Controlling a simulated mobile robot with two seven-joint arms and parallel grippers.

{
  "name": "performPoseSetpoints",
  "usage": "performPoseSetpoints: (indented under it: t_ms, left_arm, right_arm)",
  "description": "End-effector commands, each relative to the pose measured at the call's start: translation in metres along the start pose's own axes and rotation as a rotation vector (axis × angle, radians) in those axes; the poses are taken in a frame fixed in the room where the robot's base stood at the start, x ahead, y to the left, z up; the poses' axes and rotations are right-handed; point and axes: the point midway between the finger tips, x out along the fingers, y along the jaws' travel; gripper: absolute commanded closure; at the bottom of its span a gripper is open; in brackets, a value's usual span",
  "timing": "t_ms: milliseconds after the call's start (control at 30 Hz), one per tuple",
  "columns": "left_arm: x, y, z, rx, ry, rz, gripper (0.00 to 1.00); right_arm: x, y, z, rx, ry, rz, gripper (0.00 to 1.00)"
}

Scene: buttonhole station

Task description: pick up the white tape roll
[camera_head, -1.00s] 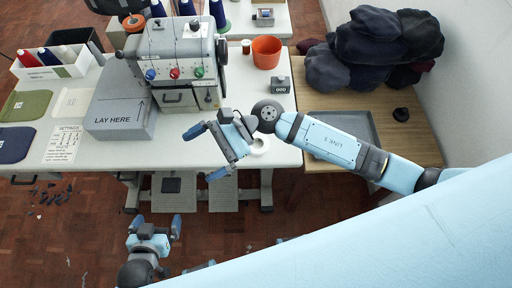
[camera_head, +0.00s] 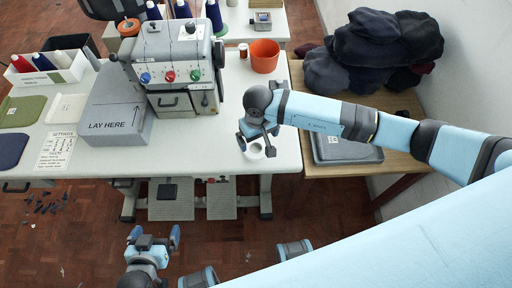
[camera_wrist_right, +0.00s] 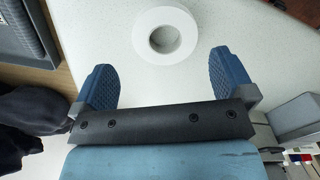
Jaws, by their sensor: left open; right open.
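The white tape roll (camera_head: 256,157) lies flat on the white table (camera_head: 200,150) near its front right edge. It shows as a full ring in the right wrist view (camera_wrist_right: 165,57), just beyond the fingertips and centred between them. My right gripper (camera_head: 257,143) is over the roll, fingers spread, and partly covers it in the head view. In the right wrist view my right gripper (camera_wrist_right: 162,66) is open with nothing between its blue fingers. My left gripper (camera_head: 154,235) is open and empty, low in front of the table.
The sewing machine (camera_head: 180,75) and the grey "LAY HERE" block (camera_head: 118,120) stand left of the roll. An orange pot (camera_head: 264,56) is behind it. The table around the roll is clear.

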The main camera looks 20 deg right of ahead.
Motion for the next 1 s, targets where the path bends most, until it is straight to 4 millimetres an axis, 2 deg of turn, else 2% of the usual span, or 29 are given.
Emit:
performPoseSetpoints:
  t_ms: [167,400,500,767,933,1000]
  left_arm:
    - [-0.002,0.000,-0.002,0.001,0.000,0.000,0.00]
    - [-0.006,0.000,-0.011,0.000,0.006,0.000,0.00]
    - [-0.007,0.000,-0.013,0.000,0.009,0.000,0.00]
    - [-0.007,0.000,-0.013,0.000,0.009,0.000,0.00]
    - [-0.006,0.000,-0.011,0.000,0.006,0.000,0.00]
    - [-0.006,0.000,-0.010,0.000,0.004,0.000,0.00]
  right_arm:
    - [0.011,-0.002,0.001,0.000,-0.002,-0.002,0.00]
    - [0.047,-0.006,0.003,0.003,-0.001,-0.002,0.00]
    - [0.055,-0.006,0.003,0.001,-0.001,-0.002,0.00]
    - [0.058,-0.005,0.002,0.000,0.001,-0.001,0.00]
    - [0.057,-0.005,0.002,0.000,0.001,-0.001,0.39]
    - [0.057,-0.005,0.002,0.000,0.001,-0.001,0.41]
